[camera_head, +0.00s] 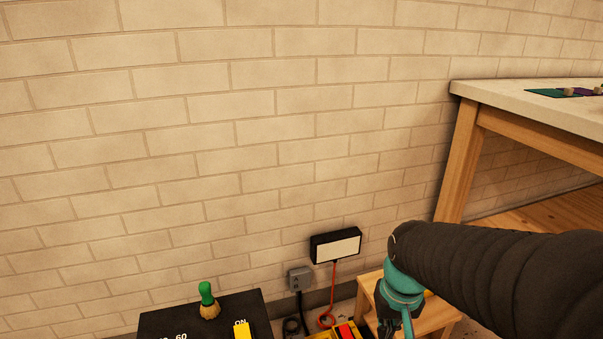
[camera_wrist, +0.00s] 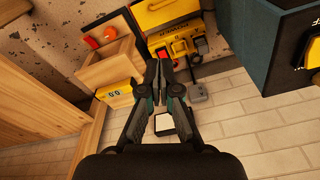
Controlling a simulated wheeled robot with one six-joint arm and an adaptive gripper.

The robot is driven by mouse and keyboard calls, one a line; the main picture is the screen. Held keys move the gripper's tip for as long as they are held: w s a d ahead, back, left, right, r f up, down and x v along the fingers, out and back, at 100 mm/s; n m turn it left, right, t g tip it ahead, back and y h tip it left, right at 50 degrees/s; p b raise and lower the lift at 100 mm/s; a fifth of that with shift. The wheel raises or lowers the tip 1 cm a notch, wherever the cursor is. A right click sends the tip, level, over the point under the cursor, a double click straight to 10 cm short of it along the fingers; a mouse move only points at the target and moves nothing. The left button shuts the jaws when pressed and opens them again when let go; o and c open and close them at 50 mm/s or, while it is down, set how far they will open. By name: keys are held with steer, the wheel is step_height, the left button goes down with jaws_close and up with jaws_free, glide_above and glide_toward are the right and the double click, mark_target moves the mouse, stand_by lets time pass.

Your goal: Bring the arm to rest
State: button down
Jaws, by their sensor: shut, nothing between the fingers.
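My arm, in a black ribbed sleeve with a teal ring, reaches in from the right in the head view. Only the upper part of my gripper shows there, at the bottom edge, and its fingertips are cut off. In the wrist view my gripper (camera_wrist: 158,68) points forward with its two dark fingers together and nothing between them. It is in free air in front of the brick wall, and I see it touching nothing.
A pale-topped wooden table (camera_head: 520,95) stands at the right. A black box (camera_head: 160,322) bearing a green-handled brush (camera_head: 208,300) is at the lower left. A black-framed panel (camera_head: 336,246) is by the brick wall.

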steer(key=s+r+t+p, duration=0.3)
steer(key=s+r, duration=0.3)
steer(key=r, duration=0.6)
steer(key=shift+s+r+t, duration=0.3)
steer(key=shift+r+t, duration=0.05)
steer(key=shift+t, duration=0.35)
